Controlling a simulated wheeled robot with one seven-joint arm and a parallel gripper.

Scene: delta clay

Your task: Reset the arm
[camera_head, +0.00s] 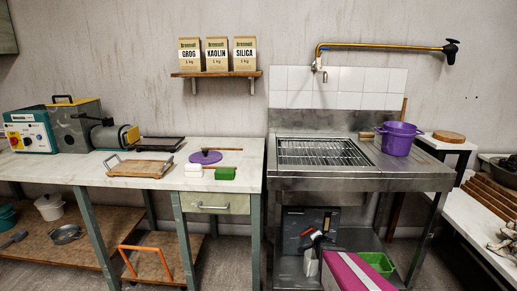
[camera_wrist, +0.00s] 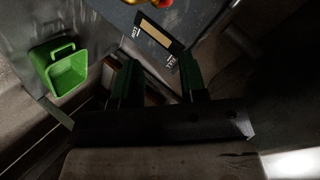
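My gripper (camera_wrist: 158,80) shows in the wrist view as two green and dark fingers set apart, with nothing seen between them. A grey-blue panel with a dark label strip (camera_wrist: 156,38) lies beyond the fingertips. A green bin (camera_wrist: 68,72) is to the left of the fingers. In the head view, a magenta and white shape (camera_head: 352,272) rises from the bottom edge in front of the sink unit. A small red, white and black shape (camera_head: 313,248) is beside it. I cannot tell whether these are parts of my arm. The fingers are not clearly seen in the head view.
A steel sink unit (camera_head: 300,183) with a lower shelf stands at center right, a purple pot (camera_head: 397,139) on top. The green bin (camera_head: 379,263) is on that shelf. A worktable (camera_head: 115,176) with machines and boards is at left. A low table (camera_head: 470,222) stands at right.

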